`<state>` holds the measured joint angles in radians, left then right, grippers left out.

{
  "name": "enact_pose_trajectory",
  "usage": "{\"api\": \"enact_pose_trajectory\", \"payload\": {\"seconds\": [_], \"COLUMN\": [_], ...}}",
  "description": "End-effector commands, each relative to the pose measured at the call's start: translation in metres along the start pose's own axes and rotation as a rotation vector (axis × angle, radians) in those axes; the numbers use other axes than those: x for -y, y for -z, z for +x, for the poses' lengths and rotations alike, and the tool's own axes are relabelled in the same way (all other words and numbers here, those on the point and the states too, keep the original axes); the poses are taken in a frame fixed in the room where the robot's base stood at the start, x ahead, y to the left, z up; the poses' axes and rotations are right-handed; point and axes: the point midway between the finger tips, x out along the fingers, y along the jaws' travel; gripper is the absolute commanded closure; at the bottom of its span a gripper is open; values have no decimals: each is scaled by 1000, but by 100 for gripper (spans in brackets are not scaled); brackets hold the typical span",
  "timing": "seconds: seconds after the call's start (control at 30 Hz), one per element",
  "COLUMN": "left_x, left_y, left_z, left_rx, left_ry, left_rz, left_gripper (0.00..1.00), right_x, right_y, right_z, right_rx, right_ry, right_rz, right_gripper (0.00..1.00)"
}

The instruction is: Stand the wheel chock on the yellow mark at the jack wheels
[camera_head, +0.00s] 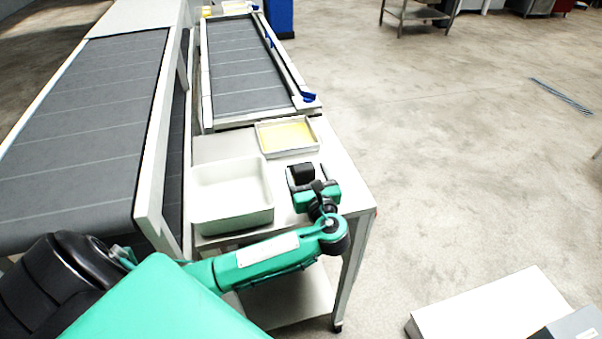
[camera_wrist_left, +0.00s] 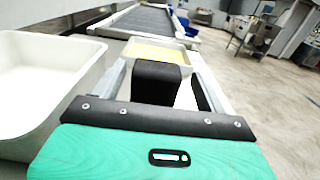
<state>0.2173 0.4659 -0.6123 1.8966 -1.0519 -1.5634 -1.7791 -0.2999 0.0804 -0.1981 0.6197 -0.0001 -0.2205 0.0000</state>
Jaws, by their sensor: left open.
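A black block (camera_head: 301,171), which looks like the wheel chock, sits on the white table (camera_head: 345,175) near its right edge. It also shows in the left wrist view (camera_wrist_left: 157,82), upright between the fingers of my left gripper (camera_head: 304,176). The gripper is open, with one finger on each side of the block. I cannot tell whether either finger touches it. No yellow mark or jack wheels can be made out. My right gripper is not in view.
A white bin (camera_head: 232,220) stands close left of the gripper. A shallow tray (camera_head: 262,145) with yellow contents lies behind the block. Grey conveyor belts (camera_head: 90,110) run at the left. A white flat-topped body (camera_head: 480,315) is at bottom right. The floor (camera_head: 450,180) right of the table is mostly clear.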

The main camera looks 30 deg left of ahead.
Motion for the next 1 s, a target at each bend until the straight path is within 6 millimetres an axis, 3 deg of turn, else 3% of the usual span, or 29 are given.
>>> {"api": "enact_pose_trajectory", "payload": {"seconds": [0.1, 0.23, 0.57, 0.9, 1.0], "left_x": [-4, -5, -4, -4, -4], "left_y": [-6, -4, 0, -2, -2], "left_z": [20, 37, 43, 43, 43], "left_rx": [4, 3, 1, 3, 2], "left_ry": [-4, -3, -2, -2, -2], "left_rz": [4, 3, 1, 0, 0], "left_gripper": [25, 25, 27, 94, 94], "right_x": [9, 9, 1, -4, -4], "right_y": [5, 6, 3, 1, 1], "right_z": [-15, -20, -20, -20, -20], "right_rx": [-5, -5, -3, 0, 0], "right_ry": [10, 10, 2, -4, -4], "right_rz": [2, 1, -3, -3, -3], "right_gripper": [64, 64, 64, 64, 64]}}
